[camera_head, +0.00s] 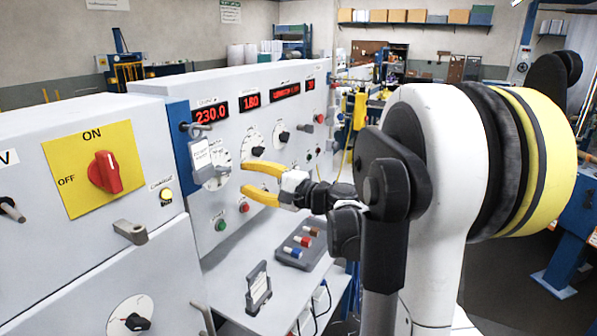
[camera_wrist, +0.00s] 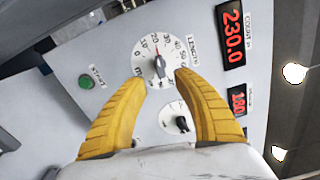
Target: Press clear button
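I cannot read which button is labelled clear. On the grey panel, the head view shows a green button (camera_head: 220,224), a red button (camera_head: 244,207) and a yellow-and-white lamp or button (camera_head: 166,195) beside the yellow switch plate. The wrist view shows a green button (camera_wrist: 86,82) at the left, its small label unreadable. My gripper (camera_head: 242,179) has its two yellow fingers spread, with nothing between them, in front of the panel. In the wrist view, my gripper (camera_wrist: 160,77) points at a round dial (camera_wrist: 159,60) with a red needle, off to the right of the green button.
A red rotary switch (camera_head: 105,172) is at the left. Red displays (camera_head: 211,113) line the panel top. A grey latch (camera_head: 130,232) sticks out from the left cabinet. A tray with coloured plugs (camera_head: 303,246) and a black stand (camera_head: 258,288) are on the ledge below.

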